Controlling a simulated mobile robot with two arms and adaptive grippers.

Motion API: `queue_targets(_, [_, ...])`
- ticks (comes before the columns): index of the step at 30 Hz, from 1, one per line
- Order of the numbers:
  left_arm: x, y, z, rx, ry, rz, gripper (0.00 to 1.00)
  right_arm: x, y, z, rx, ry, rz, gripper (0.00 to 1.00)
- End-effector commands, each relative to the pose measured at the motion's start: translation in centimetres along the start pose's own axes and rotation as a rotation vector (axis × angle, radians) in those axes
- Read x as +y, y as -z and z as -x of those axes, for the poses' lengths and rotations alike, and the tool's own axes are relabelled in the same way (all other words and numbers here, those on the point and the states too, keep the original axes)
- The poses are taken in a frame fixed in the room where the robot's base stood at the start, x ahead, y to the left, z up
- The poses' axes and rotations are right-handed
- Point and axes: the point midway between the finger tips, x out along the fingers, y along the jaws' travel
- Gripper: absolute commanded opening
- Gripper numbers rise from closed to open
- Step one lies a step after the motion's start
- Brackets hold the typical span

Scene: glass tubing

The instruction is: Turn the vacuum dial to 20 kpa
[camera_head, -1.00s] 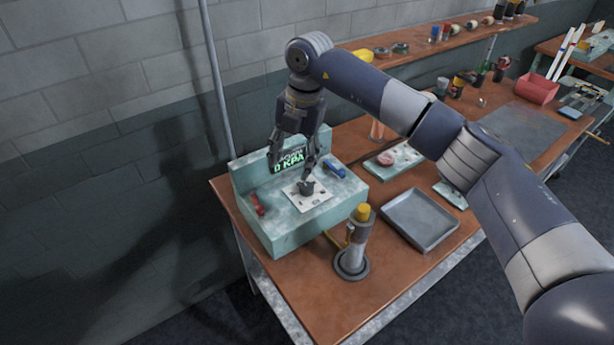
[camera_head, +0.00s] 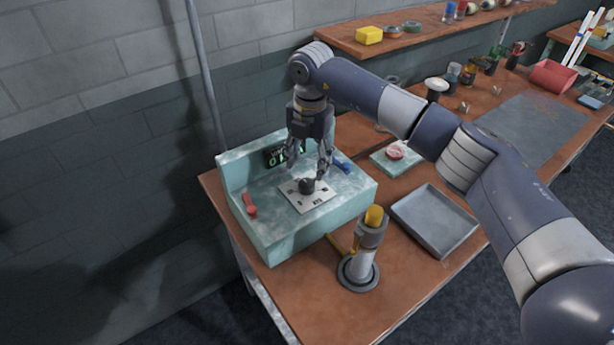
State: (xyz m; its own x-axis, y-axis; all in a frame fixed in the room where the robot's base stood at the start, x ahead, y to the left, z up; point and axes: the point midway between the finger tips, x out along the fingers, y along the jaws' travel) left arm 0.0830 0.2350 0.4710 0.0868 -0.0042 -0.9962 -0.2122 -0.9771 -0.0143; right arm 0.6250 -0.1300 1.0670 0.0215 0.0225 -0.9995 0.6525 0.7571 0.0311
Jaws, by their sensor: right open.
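The vacuum dial is a small dark knob (camera_head: 306,186) on a white plate (camera_head: 296,199) on top of the pale teal vacuum unit (camera_head: 270,232). My right gripper (camera_head: 307,172) points down over the dial, its open fingers on either side of it. I cannot tell whether the fingers touch the knob. The green-lit display (camera_head: 272,157) on the unit's back panel is partly hidden by the gripper, so its reading is not legible. A red lever (camera_head: 250,206) is at the unit's left and a blue one (camera_head: 342,167) at its right. My left gripper is not in view.
A metal burner with a yellow top (camera_head: 366,252) stands on the bench in front of the unit. A grey tray (camera_head: 434,222) and a teal block with a pinkish disc (camera_head: 396,158) lie to the right. A shelf (camera_head: 430,35) runs along the wall.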

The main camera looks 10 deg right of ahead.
Motion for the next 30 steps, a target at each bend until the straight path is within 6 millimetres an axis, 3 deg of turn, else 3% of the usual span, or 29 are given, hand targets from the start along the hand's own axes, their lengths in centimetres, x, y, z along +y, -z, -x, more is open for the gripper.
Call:
queue_targets(10, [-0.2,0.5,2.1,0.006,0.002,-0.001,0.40,0.0,0.1,-5.5,0.002,0.002,0.000,0.54])
queue_targets(22, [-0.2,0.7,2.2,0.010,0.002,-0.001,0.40,0.0,0.0,-6.7,0.000,0.000,0.001,0.54])
queue_targets(23, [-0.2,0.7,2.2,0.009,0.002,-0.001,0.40,0.0,0.0,-6.7,0.000,0.000,0.001,0.52])
queue_targets(28, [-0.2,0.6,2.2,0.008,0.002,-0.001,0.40,0.0,0.0,-6.6,0.000,0.000,0.001,0.14])
queue_targets(30, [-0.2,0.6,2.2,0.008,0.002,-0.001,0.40,0.0,0.0,-6.6,0.000,0.000,0.001,0.10])
